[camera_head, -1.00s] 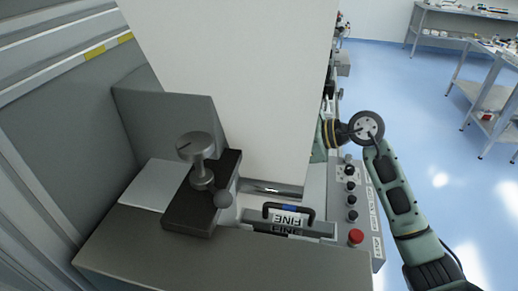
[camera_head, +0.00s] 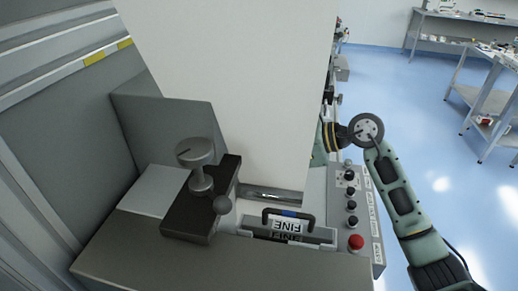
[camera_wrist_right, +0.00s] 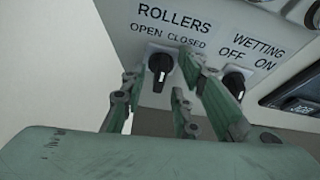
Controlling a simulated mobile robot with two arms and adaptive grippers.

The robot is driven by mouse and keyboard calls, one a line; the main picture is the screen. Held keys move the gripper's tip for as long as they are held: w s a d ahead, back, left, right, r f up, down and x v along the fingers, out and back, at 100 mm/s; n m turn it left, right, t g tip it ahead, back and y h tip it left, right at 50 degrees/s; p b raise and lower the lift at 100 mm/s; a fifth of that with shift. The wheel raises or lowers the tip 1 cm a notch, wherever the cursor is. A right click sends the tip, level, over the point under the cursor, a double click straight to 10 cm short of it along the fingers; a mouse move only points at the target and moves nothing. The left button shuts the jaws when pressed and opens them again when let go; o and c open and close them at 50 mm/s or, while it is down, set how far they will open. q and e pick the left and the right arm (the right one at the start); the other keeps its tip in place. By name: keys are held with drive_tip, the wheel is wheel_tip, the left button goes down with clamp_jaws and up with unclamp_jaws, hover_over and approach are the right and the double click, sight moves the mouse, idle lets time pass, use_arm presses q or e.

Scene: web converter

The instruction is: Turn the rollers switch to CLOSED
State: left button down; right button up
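The rollers switch (camera_wrist_right: 160,70) is a black knob on a grey panel (camera_wrist_right: 125,14) in the right wrist view, below the labels ROLLERS, OPEN and CLOSED. Which label its pointer favours is hard to tell. My right gripper (camera_wrist_right: 163,78) is open, with green and grey fingers on both sides of the switch. I cannot tell whether they touch it. In the head view my right arm (camera_head: 402,200) comes in from the right, and its gripper is hidden behind the white web (camera_head: 225,80). My left gripper is not in view.
The wetting switch (camera_wrist_right: 236,82) sits close right of the rollers switch, near the right fingers. In the head view a control box with a red button (camera_head: 356,242) and several black knobs lies left of my arm. Blue floor (camera_head: 440,120) is open to the right.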

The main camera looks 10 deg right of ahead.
drive_tip(key=v, duration=1.2)
drive_tip(key=shift+w, duration=0.1)
